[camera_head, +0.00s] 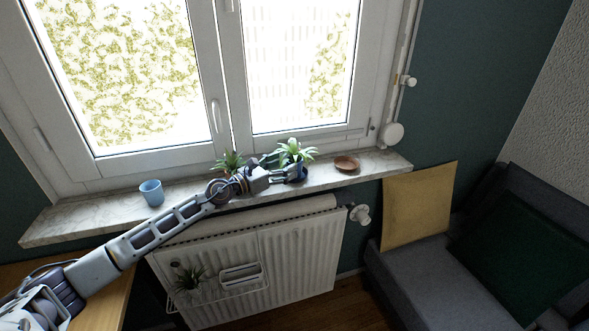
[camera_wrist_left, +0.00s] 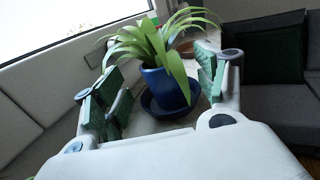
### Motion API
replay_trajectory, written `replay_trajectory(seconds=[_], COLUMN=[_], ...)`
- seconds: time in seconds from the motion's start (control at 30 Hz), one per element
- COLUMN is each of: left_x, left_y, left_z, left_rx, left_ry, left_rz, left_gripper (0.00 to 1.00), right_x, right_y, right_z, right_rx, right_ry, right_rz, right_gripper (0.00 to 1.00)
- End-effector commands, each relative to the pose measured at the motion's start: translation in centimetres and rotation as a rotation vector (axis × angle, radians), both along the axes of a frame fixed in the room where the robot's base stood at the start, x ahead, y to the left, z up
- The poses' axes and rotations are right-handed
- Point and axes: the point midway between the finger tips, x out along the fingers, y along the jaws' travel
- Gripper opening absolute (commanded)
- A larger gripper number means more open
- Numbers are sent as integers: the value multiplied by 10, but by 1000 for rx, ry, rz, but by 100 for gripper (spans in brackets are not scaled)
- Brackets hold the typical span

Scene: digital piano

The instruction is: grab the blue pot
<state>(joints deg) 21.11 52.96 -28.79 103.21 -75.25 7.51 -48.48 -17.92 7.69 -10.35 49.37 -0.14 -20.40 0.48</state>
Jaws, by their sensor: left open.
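The blue pot (camera_wrist_left: 163,88) holds a plant with long green leaves (camera_wrist_left: 160,40) and stands in a dark blue saucer (camera_wrist_left: 147,102) on the windowsill. In the head view the plant (camera_head: 296,151) shows, while my gripper hides most of the pot. My left gripper (camera_head: 287,168) reaches along the sill to the pot. In the left wrist view the left gripper (camera_wrist_left: 160,80) is open, with one finger on each side of the pot. Gaps show between the fingers and the pot, though leaves hang near the fingers. My right gripper is not in view.
A light blue cup (camera_head: 152,193) stands on the marble sill (camera_head: 90,221) at the left. Another small plant (camera_head: 230,161) is just behind my arm. A brown saucer (camera_head: 346,163) lies right of the pot. The window frame rises behind; a radiator (camera_head: 290,255) hangs below.

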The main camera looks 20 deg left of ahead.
Motion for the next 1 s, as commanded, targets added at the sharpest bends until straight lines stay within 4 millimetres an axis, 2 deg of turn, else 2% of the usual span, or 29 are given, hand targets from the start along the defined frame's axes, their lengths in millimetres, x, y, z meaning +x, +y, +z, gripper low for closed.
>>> replay_trajectory(seconds=[0.23, 0.7, 1.0], left_x=[8, 39, 43], left_y=[-6, -26, -29], left_z=[0, -2, -2], left_rx=[-1, -1, 0], left_ry=[0, 0, 0], left_rz=[-1, 0, 0], left_gripper=[72, 72, 72], right_x=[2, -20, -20], right_y=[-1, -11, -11], right_z=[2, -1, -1], right_rx=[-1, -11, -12], right_ry=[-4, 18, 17], right_rz=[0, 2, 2], right_gripper=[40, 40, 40])
